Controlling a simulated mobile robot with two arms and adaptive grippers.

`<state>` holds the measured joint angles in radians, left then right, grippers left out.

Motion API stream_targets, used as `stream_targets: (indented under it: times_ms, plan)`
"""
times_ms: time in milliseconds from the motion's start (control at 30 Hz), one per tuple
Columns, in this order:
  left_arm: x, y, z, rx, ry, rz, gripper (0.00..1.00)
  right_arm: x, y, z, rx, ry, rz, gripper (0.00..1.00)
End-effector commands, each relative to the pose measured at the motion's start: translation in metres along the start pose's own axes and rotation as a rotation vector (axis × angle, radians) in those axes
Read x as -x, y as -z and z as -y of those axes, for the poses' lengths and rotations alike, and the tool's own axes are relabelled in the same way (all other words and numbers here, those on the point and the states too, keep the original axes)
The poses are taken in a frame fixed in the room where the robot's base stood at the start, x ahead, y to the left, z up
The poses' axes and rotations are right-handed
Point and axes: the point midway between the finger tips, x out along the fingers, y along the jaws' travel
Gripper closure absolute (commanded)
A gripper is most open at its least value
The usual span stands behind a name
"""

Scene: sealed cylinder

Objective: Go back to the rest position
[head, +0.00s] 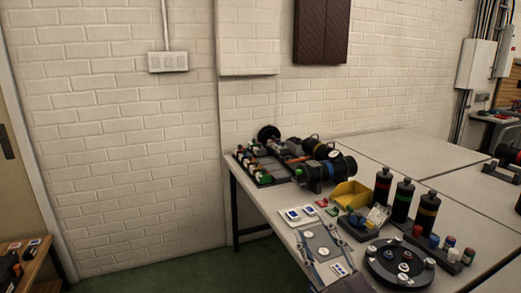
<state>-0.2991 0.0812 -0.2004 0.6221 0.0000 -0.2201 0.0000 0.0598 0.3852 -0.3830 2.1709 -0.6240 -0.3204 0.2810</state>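My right gripper (317,237) reaches up from the bottom edge, over the front left of the table (268,213). Its two grey fingers stand apart and nothing shows held between them. Small round pale parts show between and below the fingers. My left gripper is out of view. Three black cylinders with a red (382,187), a green (402,201) and a yellow band (427,213) stand upright on the table, right of the gripper and apart from it.
A round black plate (386,275) with small parts lies right of my gripper. A yellow bin (350,194), black cylindrical machines (325,171) and a parts tray (262,168) stand farther back. The far tabletop (400,147) is clear. A wooden bench (38,263) stands at lower left.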

Motion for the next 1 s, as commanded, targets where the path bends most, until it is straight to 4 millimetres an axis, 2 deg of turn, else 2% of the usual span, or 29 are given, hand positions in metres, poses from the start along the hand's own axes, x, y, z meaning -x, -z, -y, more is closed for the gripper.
stream_targets:
  times_ms: [33,100,167,200,267,333,400,500,633,800,833,867,1000]
  plan:
    - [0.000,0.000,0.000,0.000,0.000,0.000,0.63,0.016,-0.031,0.002,-0.061,-0.015,0.125,0.63]
    - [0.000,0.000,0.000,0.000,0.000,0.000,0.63,0.043,-0.075,0.008,-0.138,-0.024,0.307,0.63]
    - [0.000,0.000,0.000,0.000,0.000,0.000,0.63,0.072,-0.109,0.018,-0.198,-0.019,0.463,0.63]
    - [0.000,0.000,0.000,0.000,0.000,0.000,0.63,0.094,-0.130,0.026,-0.236,-0.010,0.564,0.63]
    - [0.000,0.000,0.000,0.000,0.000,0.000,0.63,0.129,-0.156,0.041,-0.287,0.013,0.710,0.63]
    - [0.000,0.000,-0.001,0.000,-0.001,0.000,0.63,0.173,-0.179,0.060,-0.342,0.050,0.871,0.63]
    - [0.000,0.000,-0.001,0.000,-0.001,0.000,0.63,0.216,-0.193,0.079,-0.389,0.094,1.014,0.63]
    - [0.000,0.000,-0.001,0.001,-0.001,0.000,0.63,0.270,-0.201,0.102,-0.442,0.160,1.180,0.63]
    - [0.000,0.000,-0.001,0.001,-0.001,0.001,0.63,0.328,-0.200,0.125,-0.495,0.243,1.348,0.63]
    - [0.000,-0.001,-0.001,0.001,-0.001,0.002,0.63,0.392,-0.186,0.148,-0.552,0.352,1.523,0.63]
    - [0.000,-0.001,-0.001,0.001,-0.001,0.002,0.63,0.403,-0.183,0.151,-0.562,0.372,1.552,0.63]
    - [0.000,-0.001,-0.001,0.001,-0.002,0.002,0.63,0.405,-0.188,0.156,-0.562,0.379,1.562,0.63]
    - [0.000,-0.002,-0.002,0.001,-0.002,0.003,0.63,0.405,-0.220,0.178,-0.556,0.382,1.569,0.63]
